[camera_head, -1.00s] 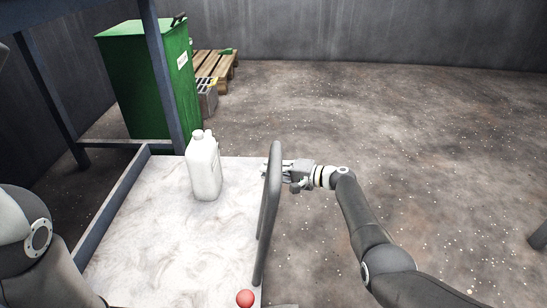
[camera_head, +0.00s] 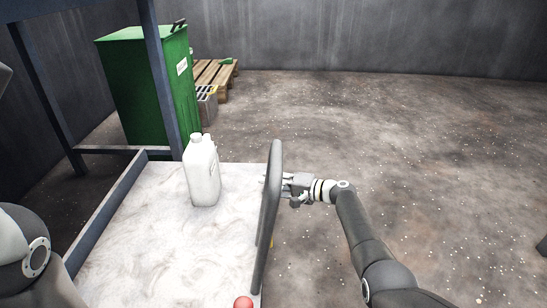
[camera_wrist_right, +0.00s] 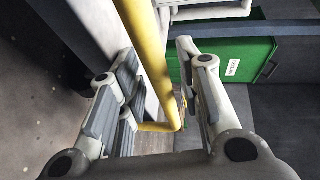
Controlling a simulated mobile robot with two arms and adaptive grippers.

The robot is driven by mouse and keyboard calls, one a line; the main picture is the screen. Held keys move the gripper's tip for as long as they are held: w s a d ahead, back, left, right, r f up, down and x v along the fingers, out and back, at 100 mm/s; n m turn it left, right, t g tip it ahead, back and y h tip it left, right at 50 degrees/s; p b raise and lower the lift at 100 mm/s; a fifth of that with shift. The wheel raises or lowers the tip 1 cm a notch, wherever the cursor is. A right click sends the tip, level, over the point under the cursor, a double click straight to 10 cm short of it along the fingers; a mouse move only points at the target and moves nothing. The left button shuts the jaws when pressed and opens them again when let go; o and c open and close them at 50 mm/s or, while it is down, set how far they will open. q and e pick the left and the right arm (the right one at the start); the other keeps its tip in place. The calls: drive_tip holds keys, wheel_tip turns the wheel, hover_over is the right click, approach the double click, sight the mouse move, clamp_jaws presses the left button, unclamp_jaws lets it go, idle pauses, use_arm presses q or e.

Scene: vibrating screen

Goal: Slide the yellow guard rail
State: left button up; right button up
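The yellow guard rail (camera_wrist_right: 151,62) runs lengthwise through the right wrist view and bends near its lower end. My right gripper (camera_wrist_right: 158,55) has its fingers apart, one on each side of the rail, with a visible gap on the right side. In the head view, my right gripper (camera_head: 283,186) is at the right edge of the pale table, beside a dark grey upright bar (camera_head: 269,215). Only a small yellow patch (camera_head: 271,241) shows behind that bar, and the fingertips are partly hidden by it. My left gripper is out of view; part of my left arm shows at lower left.
A white jug (camera_head: 203,174) stands on the pale table (camera_head: 160,240). A red ball-shaped knob (camera_head: 243,303) is at its near edge. A green bin (camera_head: 150,85) and a wooden pallet (camera_head: 215,75) stand behind.

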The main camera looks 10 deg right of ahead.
drive_tip(key=p+v, duration=0.3)
drive_tip(key=v, duration=0.3)
drive_tip(key=shift+p, duration=0.4)
idle(0.3)
